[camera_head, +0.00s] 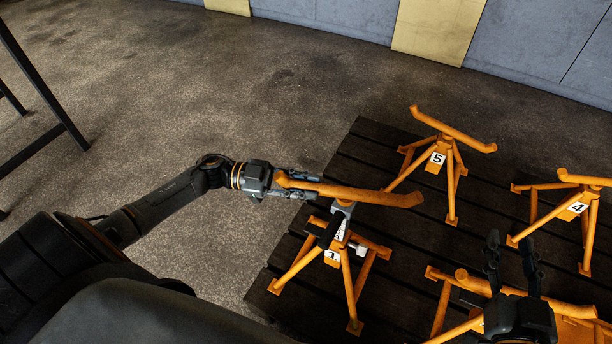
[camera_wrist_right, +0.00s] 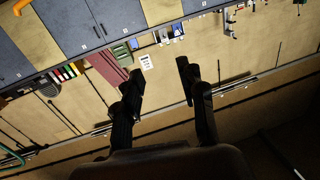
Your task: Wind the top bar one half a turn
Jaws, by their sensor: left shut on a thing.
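The trolley jack marked 1 (camera_head: 347,283) is an orange stand at the front left of the dark slatted pallet. Its orange top bar (camera_head: 360,194) lies nearly level across the stand. My left gripper (camera_head: 300,184) comes in from the left and is shut on the bar's left end. The bar's right end is free. My right gripper (camera_head: 510,262) is at the lower right in the head view, over another orange jack. Its fingers are apart and empty, and they also show apart in the right wrist view (camera_wrist_right: 160,85).
Jacks marked 5 (camera_head: 437,158) and 4 (camera_head: 577,208) stand further back and right on the pallet (camera_head: 360,150). Another jack's bar (camera_head: 560,307) lies beside my right gripper. Bare floor (camera_head: 250,100) is free at the left. A dark metal frame (camera_head: 45,90) stands at the left edge.

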